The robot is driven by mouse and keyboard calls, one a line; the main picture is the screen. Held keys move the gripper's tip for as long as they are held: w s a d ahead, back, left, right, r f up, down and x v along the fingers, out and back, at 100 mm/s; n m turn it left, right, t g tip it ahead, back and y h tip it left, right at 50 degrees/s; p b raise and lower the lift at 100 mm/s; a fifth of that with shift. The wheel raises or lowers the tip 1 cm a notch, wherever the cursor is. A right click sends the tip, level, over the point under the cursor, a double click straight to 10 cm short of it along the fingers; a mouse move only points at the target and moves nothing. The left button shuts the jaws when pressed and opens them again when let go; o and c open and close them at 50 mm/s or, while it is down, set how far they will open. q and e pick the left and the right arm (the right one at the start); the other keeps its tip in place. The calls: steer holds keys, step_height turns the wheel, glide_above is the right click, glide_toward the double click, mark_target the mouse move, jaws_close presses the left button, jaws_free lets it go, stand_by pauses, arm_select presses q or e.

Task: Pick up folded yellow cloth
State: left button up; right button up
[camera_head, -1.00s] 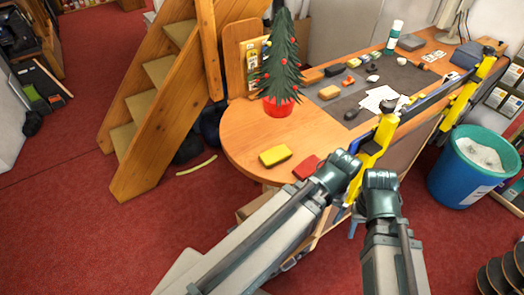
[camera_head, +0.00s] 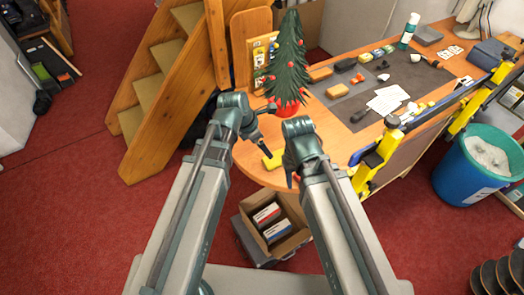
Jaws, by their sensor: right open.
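The folded yellow cloth (camera_head: 274,160) lies on the rounded near-left end of the wooden table, partly covered by my arms. My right gripper (camera_head: 291,180) points down just right of the cloth, apart from it as far as I can tell; it is open with nothing seen in it. My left gripper (camera_head: 264,150) is above and left of the cloth, small and dark against the table, and its jaws cannot be made out. I cannot tell whether it touches the cloth.
A small decorated tree in a red pot (camera_head: 287,107) stands close behind the cloth. The wooden table (camera_head: 338,140) carries a grey mat with several small items. An open cardboard box (camera_head: 288,240) sits on the floor below. A yellow-and-blue clamp rail (camera_head: 372,165) runs along the table's front edge.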

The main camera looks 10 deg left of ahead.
arm_select(q)
steer(key=b, duration=0.8)
glide_above(273, 159)
steer(key=s+a, duration=0.1)
steer(key=a, duration=0.1)
steer(key=shift+n, duration=0.4)
steer(key=f, duration=0.7)
steer(key=shift+s+d+f, duration=0.1)
steer(key=shift+d+f, duration=0.15)
steer(key=shift+f, duration=0.1)
steer(key=shift+f, duration=0.1)
steer(key=b+x, duration=0.5)
steer(key=shift+a+f, duration=0.1)
steer(key=shift+c, duration=0.2)
steer(key=c, duration=1.2)
steer(key=shift+r, duration=0.2)
